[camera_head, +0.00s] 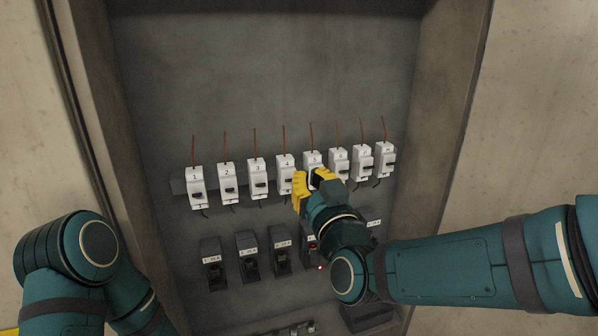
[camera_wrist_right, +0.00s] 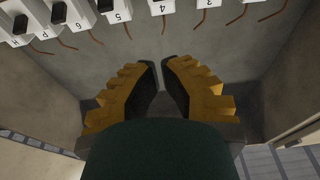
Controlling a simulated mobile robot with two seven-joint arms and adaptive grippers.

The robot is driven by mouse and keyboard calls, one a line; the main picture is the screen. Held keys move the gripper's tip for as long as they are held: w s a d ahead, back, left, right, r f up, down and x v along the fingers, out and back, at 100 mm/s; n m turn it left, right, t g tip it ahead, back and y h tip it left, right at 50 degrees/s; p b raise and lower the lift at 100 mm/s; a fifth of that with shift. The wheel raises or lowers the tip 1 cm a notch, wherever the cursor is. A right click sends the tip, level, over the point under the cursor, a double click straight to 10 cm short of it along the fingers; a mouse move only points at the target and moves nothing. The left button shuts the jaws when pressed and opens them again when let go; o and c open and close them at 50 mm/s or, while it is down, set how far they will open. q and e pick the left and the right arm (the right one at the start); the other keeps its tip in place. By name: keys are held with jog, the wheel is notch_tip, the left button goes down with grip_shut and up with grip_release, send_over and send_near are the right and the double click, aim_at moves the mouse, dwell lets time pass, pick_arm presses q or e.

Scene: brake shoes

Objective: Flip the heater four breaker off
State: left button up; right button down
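A row of white breakers hangs on the grey back panel. The breaker labelled 4 (camera_head: 285,162) is in the middle of the row, with a dark toggle low on its front; I cannot tell its position. It also shows upside down at the top of the right wrist view (camera_wrist_right: 160,6). My right gripper (camera_head: 311,178), with yellow fingers, is in front of the breaker labelled 5 (camera_head: 312,157), just right of breaker 4, and partly covers it. In the wrist view its fingers (camera_wrist_right: 160,63) are slightly apart with nothing between them. My left gripper is out of view.
Other white breakers stand close on both sides, such as breaker 3 (camera_head: 257,166). Orange wires rise above them. Below is a row of black units (camera_head: 247,256), partly hidden by my right arm. Cabinet side walls (camera_head: 445,110) bound the space. The upper panel is clear.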

aim_at(291, 161)
jog(key=p+x, duration=0.1)
jog(key=x, duration=0.9)
jog(key=shift+s+d+f, duration=0.1)
jog(key=shift+s+f, duration=0.2)
jog(key=shift+f, duration=0.3)
jog(key=shift+s+d+f, duration=0.1)
jog(key=shift+s+f, duration=0.2)
jog(key=shift+f, duration=0.35)
jog(key=shift+s+d+f, duration=0.1)
jog(key=shift+s+f, duration=0.2)
jog(key=shift+f, duration=0.3)
